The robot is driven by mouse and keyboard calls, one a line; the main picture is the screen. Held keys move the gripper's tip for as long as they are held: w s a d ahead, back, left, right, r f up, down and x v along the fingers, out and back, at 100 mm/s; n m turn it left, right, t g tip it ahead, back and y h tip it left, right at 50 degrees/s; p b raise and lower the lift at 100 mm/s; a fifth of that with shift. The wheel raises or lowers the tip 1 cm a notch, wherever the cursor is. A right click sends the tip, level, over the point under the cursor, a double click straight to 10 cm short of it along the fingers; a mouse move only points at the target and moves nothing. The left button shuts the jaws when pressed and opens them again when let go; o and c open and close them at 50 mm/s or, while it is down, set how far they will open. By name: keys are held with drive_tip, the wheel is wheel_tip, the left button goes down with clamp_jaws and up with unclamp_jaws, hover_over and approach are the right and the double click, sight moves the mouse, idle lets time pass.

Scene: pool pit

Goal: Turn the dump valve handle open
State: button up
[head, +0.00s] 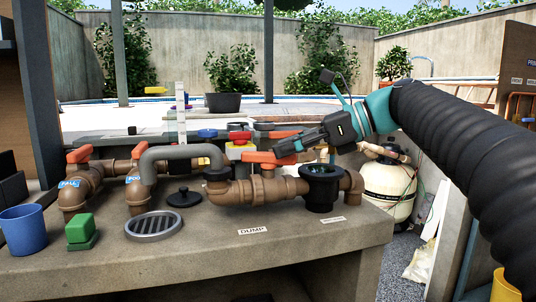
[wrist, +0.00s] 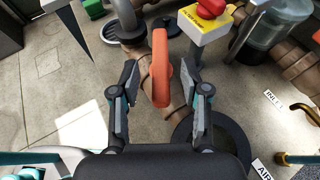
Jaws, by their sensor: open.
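The dump valve handle (head: 262,158) is an orange-red lever on top of the brown pipe (head: 258,191), behind the DUMP label (head: 253,231). In the head view my gripper (head: 286,147) reaches in from the right and hides part of the handle. In the wrist view the handle (wrist: 161,66) stands between the two open fingers of my gripper (wrist: 161,88). A gap shows on each side, so the fingers do not appear to grip it. The handle runs roughly lengthwise between them. Part of the valve body below is hidden.
A black open cup-like fitting (head: 322,186) stands right of the valve. A grey bent pipe (head: 180,153) and a yellow box with a red button (wrist: 206,22) are close to the handle. A round grate (head: 153,226), green block (head: 81,232) and blue cup (head: 23,229) are on the left.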

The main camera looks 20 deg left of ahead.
sight(268, 152)
drive_tip(key=shift+x, duration=2.2)
clamp_jaws()
